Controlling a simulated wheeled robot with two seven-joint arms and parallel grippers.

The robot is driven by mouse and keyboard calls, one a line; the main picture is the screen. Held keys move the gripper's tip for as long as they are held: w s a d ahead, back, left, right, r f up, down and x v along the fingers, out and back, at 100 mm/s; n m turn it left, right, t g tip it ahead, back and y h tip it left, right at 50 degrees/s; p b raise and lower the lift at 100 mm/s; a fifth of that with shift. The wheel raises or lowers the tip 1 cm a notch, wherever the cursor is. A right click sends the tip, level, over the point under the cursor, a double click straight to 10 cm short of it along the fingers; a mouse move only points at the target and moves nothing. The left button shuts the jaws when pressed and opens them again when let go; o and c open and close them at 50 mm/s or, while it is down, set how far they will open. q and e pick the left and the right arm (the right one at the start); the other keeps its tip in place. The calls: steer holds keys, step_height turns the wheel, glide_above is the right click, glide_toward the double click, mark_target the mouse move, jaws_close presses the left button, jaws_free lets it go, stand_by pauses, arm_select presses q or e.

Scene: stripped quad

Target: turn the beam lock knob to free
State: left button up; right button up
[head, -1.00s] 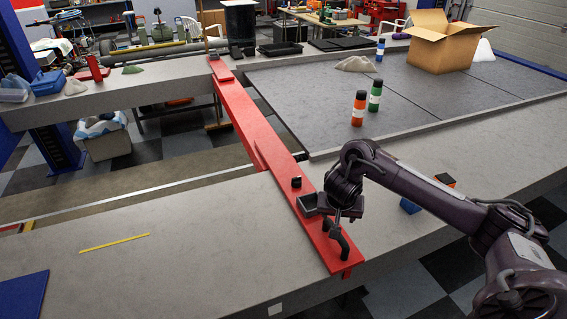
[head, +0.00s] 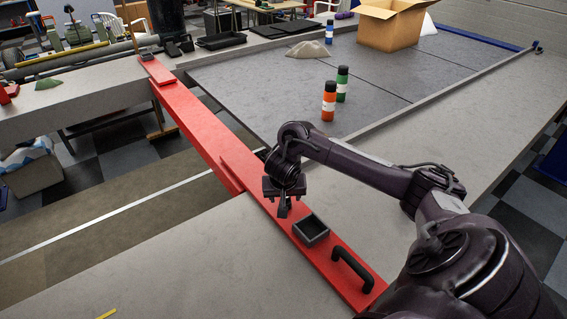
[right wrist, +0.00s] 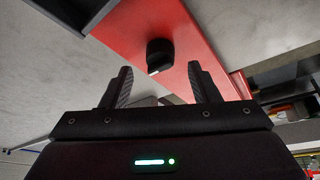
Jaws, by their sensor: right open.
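The red beam (head: 205,135) runs from the near bench across the gap to the far bench. The beam lock knob (right wrist: 159,54) is a small black knob on the beam's red top, with a white mark on its edge, seen in the right wrist view. In the head view my gripper hides it. My right gripper (head: 283,208) is open above the beam, short of the black square tray. In the right wrist view, its two fingers (right wrist: 160,78) stand apart on either side of the knob's line, with the knob beyond the tips. My left gripper is not in view.
A small black square tray (head: 299,241) and a black handle (head: 352,268) sit on the beam's near end. An orange bottle (head: 328,104) and a green bottle (head: 342,84) stand on the grey panel behind.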

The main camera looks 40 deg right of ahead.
steer(key=x, duration=0.3)
steer(key=shift+w+d+f, duration=0.1)
steer(key=shift+w, duration=0.05)
steer(key=shift+w+f, duration=0.1)
steer(key=shift+f, duration=0.05)
steer(key=shift+c, duration=1)
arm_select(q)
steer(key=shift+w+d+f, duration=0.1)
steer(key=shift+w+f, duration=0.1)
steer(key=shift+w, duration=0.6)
arm_select(e)
steer(key=c, duration=0.8)
